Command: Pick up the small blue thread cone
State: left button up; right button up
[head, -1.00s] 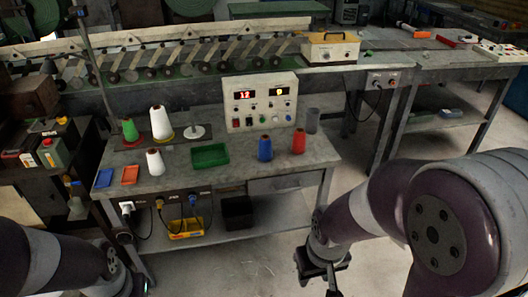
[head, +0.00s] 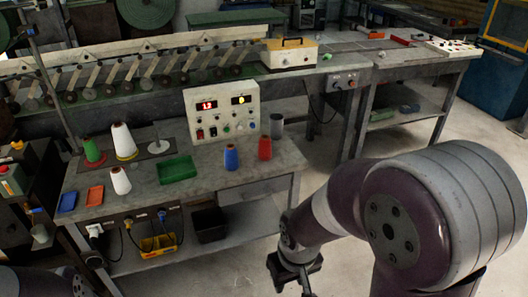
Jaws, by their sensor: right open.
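The small blue thread cone (head: 231,157) stands upright on the grey workbench (head: 215,181), near its front right part. A red cone (head: 265,148) stands just to its right, apart from it. My right gripper (head: 305,288) hangs low in front of the bench's right end, well apart from the blue cone. It points down and its fingertips are partly cut off by the lower edge. Part of my left arm shows at the lower left corner, but its gripper is out of view.
A green tray (head: 177,170) lies left of the blue cone. White cones (head: 122,142) and a green cone (head: 88,120) stand further left. A control box (head: 222,110) stands behind, with a grey cylinder (head: 277,126) to its right. Floor is free right of the bench.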

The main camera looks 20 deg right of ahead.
aim_at(232, 160)
jog(key=i+z, duration=0.3)
jog(key=i, duration=0.15)
jog(key=i+z, duration=0.25)
jog(key=i, duration=0.25)
jog(key=i+j+z, duration=0.3)
jog(key=i, duration=0.15)
jog(key=i+j+z, duration=0.15)
jog(key=i+z, duration=0.15)
jog(key=i, duration=0.15)
